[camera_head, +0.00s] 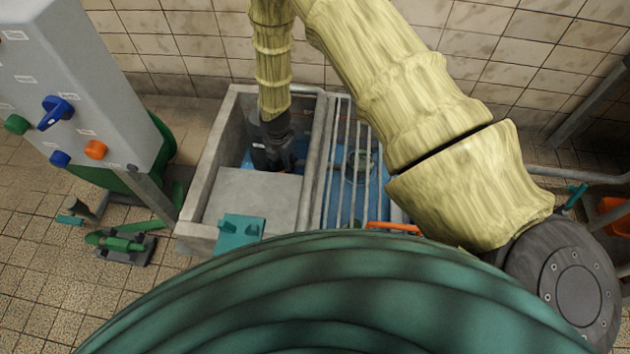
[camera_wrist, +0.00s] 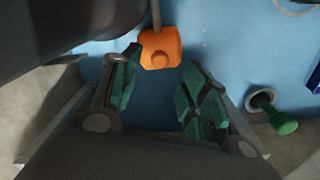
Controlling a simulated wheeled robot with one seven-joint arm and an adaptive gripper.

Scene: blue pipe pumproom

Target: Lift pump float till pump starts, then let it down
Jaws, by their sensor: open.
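The orange float (camera_wrist: 160,48) shows in the wrist view against the blue pit floor, with a thin rod or cord running up from it. My gripper (camera_wrist: 160,76) is open, its two green-padded fingers on either side of and just below the float in the picture. Whether a finger touches the float I cannot tell. In the head view my gripper (camera_head: 275,152) reaches down into the open part of the concrete pit (camera_head: 212,165). The float is hidden there behind my arm and gripper. No pump can be made out for certain.
A grey control cabinet (camera_head: 75,80) with coloured knobs stands left of the pit. A concrete slab (camera_head: 250,192) with a teal block (camera_head: 240,232) covers the pit's near part; bars (camera_head: 340,190) cover its right side. A green knob (camera_wrist: 283,122) is right of my gripper.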

